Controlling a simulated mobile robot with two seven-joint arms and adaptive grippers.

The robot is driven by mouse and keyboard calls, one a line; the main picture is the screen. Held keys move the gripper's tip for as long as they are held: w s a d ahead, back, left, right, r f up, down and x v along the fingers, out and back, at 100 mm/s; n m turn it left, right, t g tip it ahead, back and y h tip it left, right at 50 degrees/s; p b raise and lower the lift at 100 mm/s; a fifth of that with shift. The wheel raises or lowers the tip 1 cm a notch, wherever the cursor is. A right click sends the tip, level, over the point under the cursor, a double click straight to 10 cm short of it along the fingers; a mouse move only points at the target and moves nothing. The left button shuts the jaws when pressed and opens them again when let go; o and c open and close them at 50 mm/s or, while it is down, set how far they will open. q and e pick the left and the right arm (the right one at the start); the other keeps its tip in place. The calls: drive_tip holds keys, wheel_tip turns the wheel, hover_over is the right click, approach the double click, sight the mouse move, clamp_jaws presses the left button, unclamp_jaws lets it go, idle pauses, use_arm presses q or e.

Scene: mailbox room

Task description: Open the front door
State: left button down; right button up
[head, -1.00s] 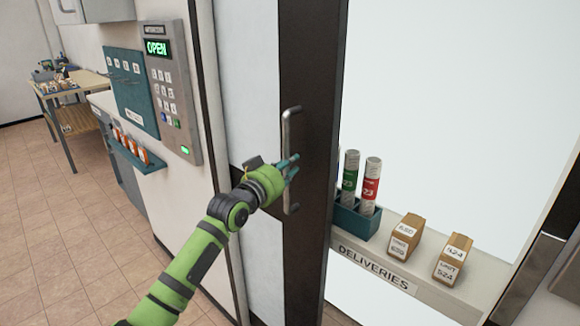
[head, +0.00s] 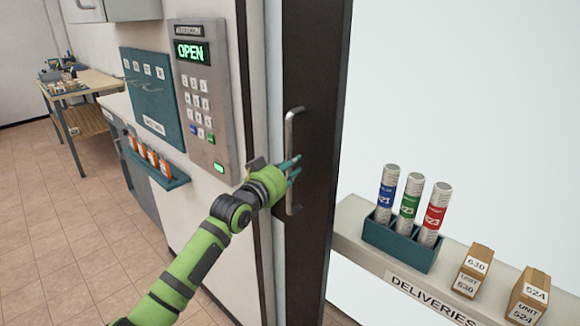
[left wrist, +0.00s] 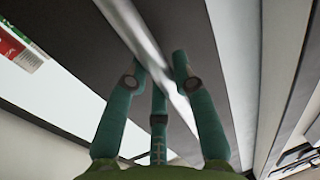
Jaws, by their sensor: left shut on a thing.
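The front door is a tall panel with a dark edge frame (head: 318,110) and a vertical metal bar handle (head: 289,130). My left gripper (head: 291,170) is at the middle of this handle, its teal fingers around the bar. In the left wrist view the fingers (left wrist: 160,70) are closed on the handle bar (left wrist: 138,38), which runs diagonally between them. A keypad panel (head: 204,100) on the wall left of the door reads OPEN in green. My right gripper is not in view.
Right of the door edge, a deliveries shelf (head: 349,233) holds a teal rack (head: 402,250) with three tubes and two small boxes (head: 472,270). A small teal shelf (head: 150,168) juts from the left wall. Tiled floor at the left is clear.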

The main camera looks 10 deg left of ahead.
use_arm(q)
drive_tip(key=shift+f, duration=0.1)
drive_tip(key=c, duration=1)
unclamp_jaws()
drive_tip(key=v, duration=1.2)
